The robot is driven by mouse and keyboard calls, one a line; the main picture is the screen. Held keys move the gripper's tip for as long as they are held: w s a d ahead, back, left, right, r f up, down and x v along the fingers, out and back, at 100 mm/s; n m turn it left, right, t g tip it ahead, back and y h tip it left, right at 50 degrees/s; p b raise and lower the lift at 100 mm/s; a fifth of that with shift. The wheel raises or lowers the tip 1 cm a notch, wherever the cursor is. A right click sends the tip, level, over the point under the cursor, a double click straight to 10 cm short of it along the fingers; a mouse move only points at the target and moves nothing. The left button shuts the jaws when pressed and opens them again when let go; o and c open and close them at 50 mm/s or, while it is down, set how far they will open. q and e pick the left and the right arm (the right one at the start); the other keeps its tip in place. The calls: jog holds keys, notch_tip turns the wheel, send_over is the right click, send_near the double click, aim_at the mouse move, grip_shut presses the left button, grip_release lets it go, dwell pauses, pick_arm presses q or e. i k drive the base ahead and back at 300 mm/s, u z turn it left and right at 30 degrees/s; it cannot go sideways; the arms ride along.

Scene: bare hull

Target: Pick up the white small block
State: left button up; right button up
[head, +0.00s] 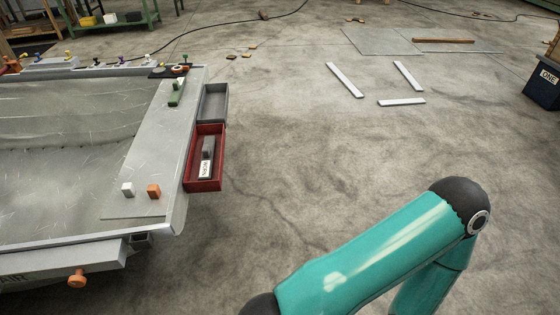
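The white small block (128,189) stands on the near end of the grey hull deck (145,150), at the left of the view. A small orange block (153,191) stands just to its right, with a narrow gap between them. Neither gripper is in view. One teal arm of mine shows at the bottom right, well away from the block, and its gripper is out of frame. Nothing touches or hides the white block.
A red tray (219,176) holding a dark object with a white label hangs at the hull's right edge, with a grey tray (213,88) behind it. A green block (175,98) stands farther back. An orange knob (77,279) sticks out in front. Open floor lies to the right.

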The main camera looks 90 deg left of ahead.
aim_at(128, 190)
jog(key=z, duration=0.6)
jog(key=i, duration=0.2)
jog(key=u, duration=2.2)
jog(key=i, duration=0.2)
jog(key=u, duration=2.2)
jog(key=i, duration=0.2)
jog(key=u, duration=0.9)
jog(key=k, duration=0.45)
jog(key=u, duration=0.5)
jog(key=i, duration=1.6)
jog(key=z, duration=0.5)
